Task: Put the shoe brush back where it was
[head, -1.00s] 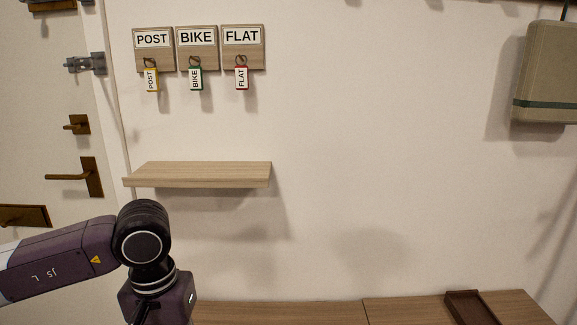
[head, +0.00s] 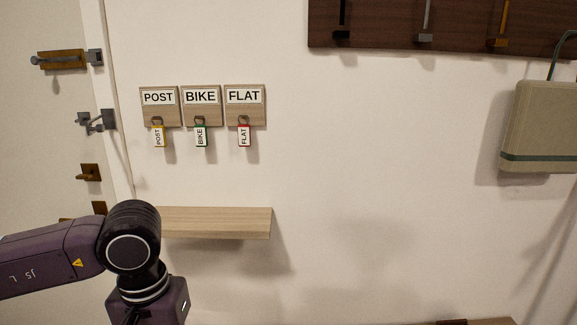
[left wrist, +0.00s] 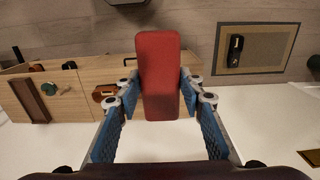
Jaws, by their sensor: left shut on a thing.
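My left gripper (left wrist: 159,82) is shut on a red, rounded block, which I take to be the shoe brush (left wrist: 159,60). The left wrist view shows it between the two blue-padded fingers, long side pointing away from the wrist. No bristles show from this side. In the head view my left arm stands at the lower left, in front of the wall shelf, with its gripper below the picture. My right gripper is in neither view.
The left wrist view shows a wooden bench (left wrist: 68,84) with a brown tray (left wrist: 28,100) and small items. Beyond lies a doormat (left wrist: 280,48) with a dark object on it. The head view shows a shelf (head: 215,222), key tags (head: 201,135), a hook rail (head: 460,22) and a beige bag (head: 540,125).

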